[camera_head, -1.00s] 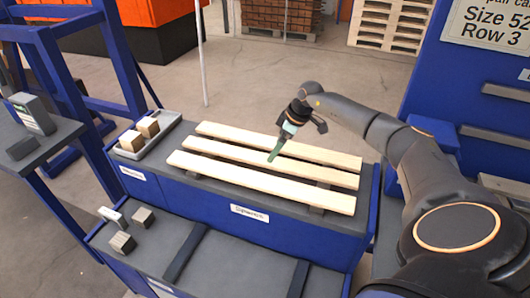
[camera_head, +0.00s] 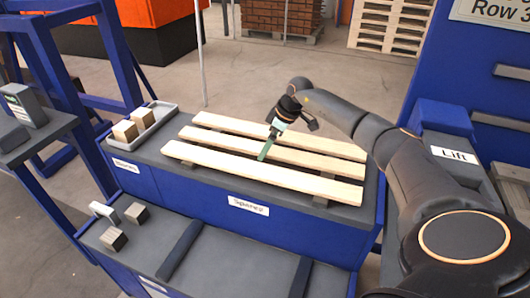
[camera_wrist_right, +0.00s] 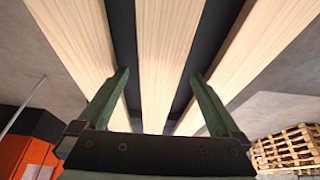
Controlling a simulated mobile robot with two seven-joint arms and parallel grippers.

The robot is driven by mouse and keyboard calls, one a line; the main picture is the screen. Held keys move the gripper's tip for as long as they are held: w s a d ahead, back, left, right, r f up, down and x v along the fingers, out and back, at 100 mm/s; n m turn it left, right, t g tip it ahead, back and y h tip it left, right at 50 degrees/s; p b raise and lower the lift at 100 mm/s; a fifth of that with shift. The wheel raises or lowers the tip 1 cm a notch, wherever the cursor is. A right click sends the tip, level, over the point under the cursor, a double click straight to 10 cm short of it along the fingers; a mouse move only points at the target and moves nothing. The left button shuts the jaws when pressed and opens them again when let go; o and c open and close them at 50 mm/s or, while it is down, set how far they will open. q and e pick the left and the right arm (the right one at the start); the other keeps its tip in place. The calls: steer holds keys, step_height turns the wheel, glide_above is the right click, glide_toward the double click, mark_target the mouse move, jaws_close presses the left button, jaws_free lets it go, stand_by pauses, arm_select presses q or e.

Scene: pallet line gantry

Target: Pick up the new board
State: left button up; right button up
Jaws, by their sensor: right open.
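Three pale boards lie side by side on the dark top of a blue bench: a front board (camera_head: 255,174), a middle board (camera_head: 225,141) and a back board (camera_head: 320,144). The pictures do not mark which is the new one. My right gripper (camera_head: 268,146) is above the middle board, pointing down. In the right wrist view, my right gripper (camera_wrist_right: 158,88) is open and empty. Its fingers stand on either side of the middle board (camera_wrist_right: 165,60). Whether they reach down beside its edges cannot be told. My left gripper is not in view.
A grey tray (camera_head: 163,108) with two wooden blocks stands at the bench's left end. Small blocks (camera_head: 113,238) sit on the lower shelf in front. A blue box labelled Lift (camera_head: 455,155) is to the right. Pallets (camera_head: 390,25) stand on the floor behind.

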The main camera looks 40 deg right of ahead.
jaws_close()
stand_by(0.7)
steer(key=shift+r, duration=0.1)
step_height(320, 180, up, 18)
steer(key=p, duration=0.1)
steer(key=shift+p, duration=0.4)
